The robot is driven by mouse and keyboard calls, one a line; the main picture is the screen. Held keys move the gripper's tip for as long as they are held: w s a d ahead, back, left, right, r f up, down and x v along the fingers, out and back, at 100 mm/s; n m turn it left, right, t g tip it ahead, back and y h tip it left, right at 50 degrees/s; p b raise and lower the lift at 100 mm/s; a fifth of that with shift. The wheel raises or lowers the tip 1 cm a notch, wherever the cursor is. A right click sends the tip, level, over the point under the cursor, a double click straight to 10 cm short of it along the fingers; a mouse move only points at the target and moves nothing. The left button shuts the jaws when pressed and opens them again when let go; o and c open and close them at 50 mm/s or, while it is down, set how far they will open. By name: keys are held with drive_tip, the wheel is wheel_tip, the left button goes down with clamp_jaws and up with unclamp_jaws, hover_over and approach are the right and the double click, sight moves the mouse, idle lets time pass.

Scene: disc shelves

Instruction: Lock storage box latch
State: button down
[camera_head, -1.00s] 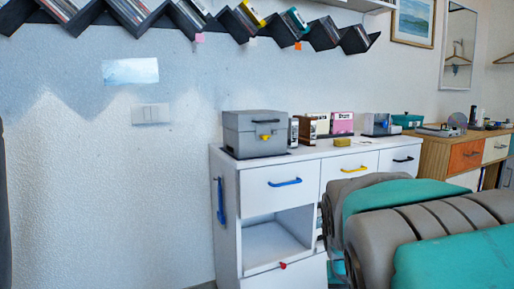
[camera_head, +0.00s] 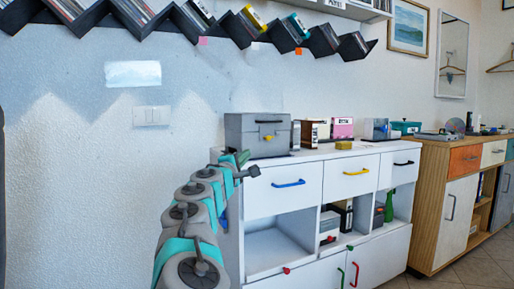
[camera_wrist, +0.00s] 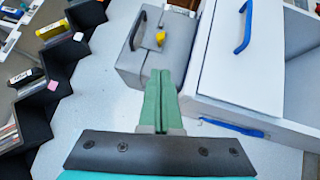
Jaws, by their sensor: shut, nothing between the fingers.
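The grey storage box (camera_head: 245,140) stands on the left end of the white cabinet top, lid down, with a dark handle on its front. In the wrist view the box (camera_wrist: 182,51) shows at the upper middle, with a yellow latch (camera_wrist: 160,38) on its front. My gripper (camera_head: 250,171) is just below and in front of the box at the cabinet's left corner. In the wrist view my green fingers (camera_wrist: 160,73) are together and empty, pointing toward the box's near edge. I cannot tell from these views whether they touch the box.
The white cabinet (camera_head: 257,202) has a blue-handled drawer and an open niche below. A yellow round item (camera_head: 343,145) and small boxes (camera_head: 342,128) stand right of the box. Dark zigzag disc shelves (camera_head: 240,28) hang above. A wooden cabinet (camera_head: 432,205) stands at right.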

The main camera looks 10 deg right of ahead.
drive_tip(key=shift+w+a+f+n+t+y, duration=0.15)
drive_tip(key=shift+a+n, duration=0.05)
drive_tip(key=shift+a, duration=0.2)
drive_tip(key=shift+w+a+f+n+t+y, duration=0.15)
drive_tip(key=shift+a+n, duration=0.05)
drive_tip(key=shift+a, duration=0.2)
approach(265, 138)
drive_tip(key=shift+w+a, duration=0.9)
drive_tip(key=shift+a, duration=0.3)
drive_tip(key=shift+p+x, duration=0.6)
drive_tip(key=shift+x, duration=0.25)
drive_tip(key=shift+w+d+r, duration=0.1)
drive_tip(key=shift+w+d, duration=0.1)
drive_tip(key=shift+d, duration=0.45)
drive_tip(key=shift+w+d+r, duration=0.1)
drive_tip(key=shift+w+d, duration=0.1)
drive_tip(key=shift+d, duration=0.45)
drive_tip(key=shift+w+d+r, duration=0.1)
drive_tip(key=shift+w+d, duration=0.1)
drive_tip(key=shift+d, duration=0.45)
